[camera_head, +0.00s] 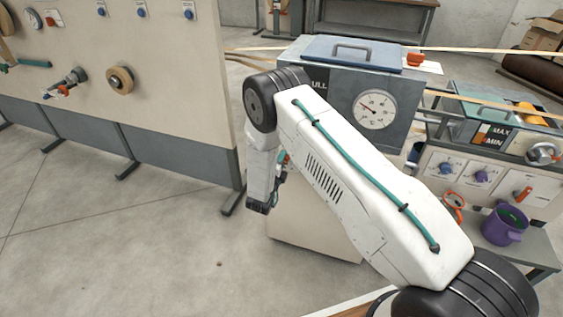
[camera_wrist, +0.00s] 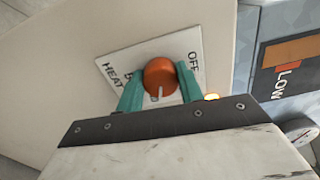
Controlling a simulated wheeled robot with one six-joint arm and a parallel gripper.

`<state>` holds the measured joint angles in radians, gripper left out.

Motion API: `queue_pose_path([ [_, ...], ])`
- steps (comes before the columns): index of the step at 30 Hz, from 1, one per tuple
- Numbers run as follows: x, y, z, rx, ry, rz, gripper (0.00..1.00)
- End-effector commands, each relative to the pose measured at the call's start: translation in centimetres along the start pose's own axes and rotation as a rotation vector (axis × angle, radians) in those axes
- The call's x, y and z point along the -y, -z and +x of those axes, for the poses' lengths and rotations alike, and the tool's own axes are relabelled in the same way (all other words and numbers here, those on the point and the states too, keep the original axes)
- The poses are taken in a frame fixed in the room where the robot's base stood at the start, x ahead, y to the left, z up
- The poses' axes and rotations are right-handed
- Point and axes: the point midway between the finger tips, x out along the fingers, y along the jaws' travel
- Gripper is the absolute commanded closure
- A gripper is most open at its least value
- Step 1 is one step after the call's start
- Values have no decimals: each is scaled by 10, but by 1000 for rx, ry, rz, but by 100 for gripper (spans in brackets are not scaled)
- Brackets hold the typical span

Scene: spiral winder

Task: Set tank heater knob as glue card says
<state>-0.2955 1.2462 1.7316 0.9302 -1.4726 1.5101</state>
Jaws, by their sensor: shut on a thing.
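In the wrist view an orange round knob (camera_wrist: 159,74) sits on a white plate (camera_wrist: 150,48) marked OFF at its right and HEAT at its left. Another letter beside HEAT is partly hidden. A pale pointer mark on the knob faces the bottom of the picture. My gripper (camera_wrist: 160,83) is shut on the knob, one green finger on each side. In the head view the grey tank (camera_head: 330,98) has a blue lid (camera_head: 375,55) and a round dial gauge (camera_head: 376,109). My arm hides the knob there. I cannot make out a glue card.
Right of the tank stands a glue unit with MAX and MIN marks (camera_head: 495,135), several knobs and a purple pot (camera_head: 505,224). A cream wall panel (camera_head: 150,90) with knobs stands at the left. Paper strips (camera_head: 470,97) run past the tank. The floor at front left is clear.

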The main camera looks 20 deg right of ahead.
Motion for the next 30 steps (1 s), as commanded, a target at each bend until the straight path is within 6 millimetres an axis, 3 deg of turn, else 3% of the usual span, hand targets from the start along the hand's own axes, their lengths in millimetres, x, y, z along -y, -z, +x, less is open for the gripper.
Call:
queue_pose_path([
  [12,0,0,0,0,-1,171,86],
  [28,0,0,-1,0,-2,191,86],
  [29,0,0,-1,0,-2,191,55],
  [30,0,0,-1,0,-2,191,44],
])
